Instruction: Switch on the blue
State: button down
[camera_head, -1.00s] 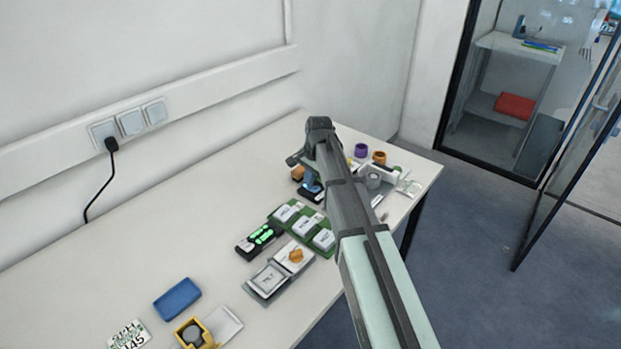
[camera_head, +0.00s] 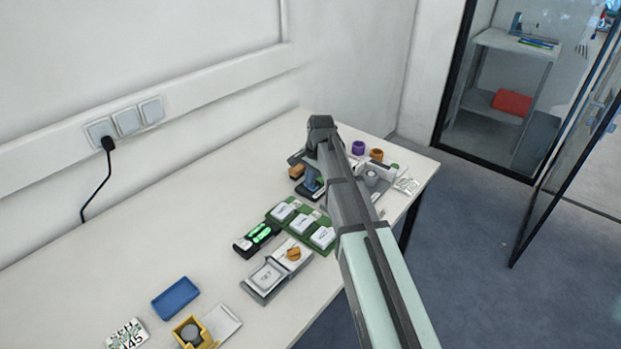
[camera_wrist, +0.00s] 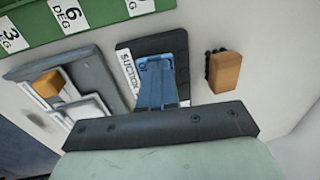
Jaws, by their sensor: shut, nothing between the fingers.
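My gripper (camera_head: 313,184) is at the back of the table, pointing down with its blue fingers together. In the wrist view the shut fingers (camera_wrist: 163,75) are over a black plate (camera_wrist: 128,52) whose white label reads partly "SUCTION". I cannot tell whether the fingertips touch the plate. Nothing shows between the fingers.
An orange-brown block (camera_wrist: 226,72) is right of the plate; a grey fixture (camera_wrist: 70,85) is to its left. The table's left half is mostly clear.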

aim_at(314, 187)
notch_tip(314, 187, up, 14)
jog(key=s+d, duration=0.1)
jog(key=shift+s+d, duration=0.35)
dwell(0.4)
jog(key=shift+f, duration=0.1)
jog(key=shift+w+a, duration=0.4)
jog(key=shift+w, duration=0.1)
jog(key=f, duration=0.4)
jog(key=w+a+f, duration=0.1)
jog(key=f, duration=0.8)
jog(key=shift+w+a+f, duration=0.3)
jog(key=shift+w+a, duration=0.05)
